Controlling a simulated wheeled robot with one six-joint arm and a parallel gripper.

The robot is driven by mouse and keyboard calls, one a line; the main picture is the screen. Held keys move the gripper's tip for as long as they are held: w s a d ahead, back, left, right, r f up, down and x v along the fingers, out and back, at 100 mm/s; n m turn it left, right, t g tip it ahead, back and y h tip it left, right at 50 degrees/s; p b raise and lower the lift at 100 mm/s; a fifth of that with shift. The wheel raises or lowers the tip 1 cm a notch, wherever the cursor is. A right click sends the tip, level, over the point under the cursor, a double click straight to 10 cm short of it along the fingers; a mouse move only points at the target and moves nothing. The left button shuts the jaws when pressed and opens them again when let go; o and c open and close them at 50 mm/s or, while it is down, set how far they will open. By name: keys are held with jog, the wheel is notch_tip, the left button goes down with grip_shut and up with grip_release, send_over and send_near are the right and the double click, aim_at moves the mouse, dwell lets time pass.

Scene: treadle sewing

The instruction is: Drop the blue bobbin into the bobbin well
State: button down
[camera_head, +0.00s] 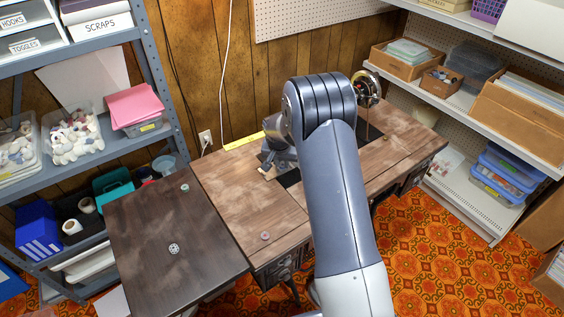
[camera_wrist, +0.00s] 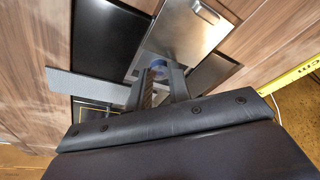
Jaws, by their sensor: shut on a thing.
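In the wrist view the two dark fingers of my gripper (camera_wrist: 163,82) are closed on the blue bobbin (camera_wrist: 158,65), of which only a small bluish part shows at the fingertips. The bobbin is over or close to the bright metal plate (camera_wrist: 180,40) of the sewing machine; I cannot tell the gap. The bobbin well is not clearly seen; the fingers and bobbin may cover it. In the head view my gripper (camera_head: 268,168) is low over the sewing table (camera_head: 230,185), left of my arm, and the bobbin cannot be made out there.
A greenish bobbin (camera_head: 184,188) and a metal bobbin (camera_head: 174,249) lie on the dark left leaf. A pinkish bobbin (camera_head: 265,236) lies near the table's front edge. The handwheel (camera_head: 366,88) stands behind my arm. A yellow ruler (camera_head: 243,141) lies at the back edge.

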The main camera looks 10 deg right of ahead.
jog(key=c, duration=1.4)
grip_release()
jog(key=shift+o, duration=0.2)
jog(key=shift+r, duration=0.1)
jog(key=shift+o, duration=0.6)
jog(key=v, duration=1)
jog(key=shift+r, duration=0.3)
jog(key=shift+s, duration=0.15)
jog(key=x, duration=1)
